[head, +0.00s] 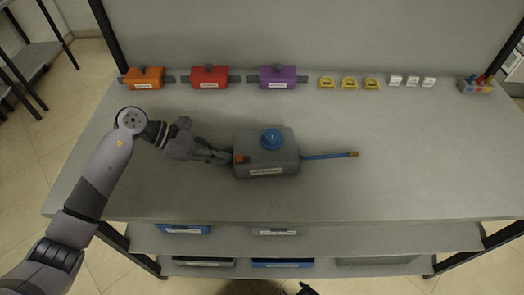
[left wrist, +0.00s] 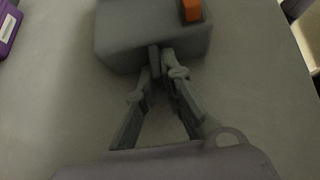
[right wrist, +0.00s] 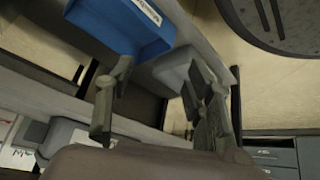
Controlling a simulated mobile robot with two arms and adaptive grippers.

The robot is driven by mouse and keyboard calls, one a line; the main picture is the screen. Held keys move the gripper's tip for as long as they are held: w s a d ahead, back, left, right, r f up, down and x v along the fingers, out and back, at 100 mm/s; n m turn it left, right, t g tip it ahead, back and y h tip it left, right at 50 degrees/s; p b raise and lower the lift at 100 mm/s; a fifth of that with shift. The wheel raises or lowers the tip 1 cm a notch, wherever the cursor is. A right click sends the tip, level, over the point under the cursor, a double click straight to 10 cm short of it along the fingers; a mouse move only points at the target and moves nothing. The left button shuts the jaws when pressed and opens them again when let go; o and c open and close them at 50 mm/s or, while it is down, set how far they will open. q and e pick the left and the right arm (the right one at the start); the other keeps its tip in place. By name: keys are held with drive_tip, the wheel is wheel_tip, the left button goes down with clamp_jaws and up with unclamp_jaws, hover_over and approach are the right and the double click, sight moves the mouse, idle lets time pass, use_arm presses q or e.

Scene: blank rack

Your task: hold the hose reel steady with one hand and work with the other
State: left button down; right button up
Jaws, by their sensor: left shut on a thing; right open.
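The hose reel (head: 265,160) is a grey box on the table top with a blue knob (head: 271,139), an orange part (head: 239,158) and a white label. A blue hose (head: 325,156) with a brass-coloured tip runs out of its right side. My left gripper (head: 227,157) is at the reel's left side. In the left wrist view its fingers (left wrist: 162,62) are shut on a small grey tab at the edge of the reel's body (left wrist: 135,35). My right gripper (right wrist: 160,70) is open and empty, low in front of the rack; the reel is not in its view.
Orange (head: 145,78), red (head: 210,77) and purple (head: 277,77) boxes line the back edge. Yellow pieces (head: 349,83), white pieces (head: 412,81) and a small holder (head: 476,86) continue right. Bins (head: 283,263) fill the lower shelves. The table's right side is clear.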

drive_tip(key=w+a+r+n+y, duration=0.4)
drive_tip(key=a+r, duration=0.4)
drive_tip(key=a, duration=0.4)
drive_tip(key=w+a+r+n+y, duration=0.3)
drive_tip(key=a+r+n+y, duration=0.15)
drive_tip(key=a+r, duration=0.5)
drive_tip(key=s+a+r+n+g+y, duration=0.35)
drive_tip(key=s+a+r+n, duration=0.3)
drive_tip(key=a, duration=0.25)
drive_tip(key=s+r+n+g+h, duration=0.1)
drive_tip(key=s+r+n+g, duration=0.1)
drive_tip(key=s+n+g, duration=0.45)
drive_tip(key=s+r+n+g+h, duration=0.1)
drive_tip(key=s+r+n+g, duration=0.2)
drive_tip(key=s, duration=0.6)
wheel_tip(320, 180, up, 31)
drive_tip(key=n+t+h, duration=0.8)
drive_tip(key=n+h, duration=0.2)
drive_tip(key=n, duration=1.2)
hover_over(271, 134)
drive_tip(key=d, duration=0.2)
drive_tip(key=shift+r, duration=0.1)
drive_tip(key=shift+w+d, duration=0.1)
drive_tip(key=shift+d, duration=0.05)
drive_tip(key=shift+f, duration=0.45)
drive_tip(key=shift+x, duration=3.55)
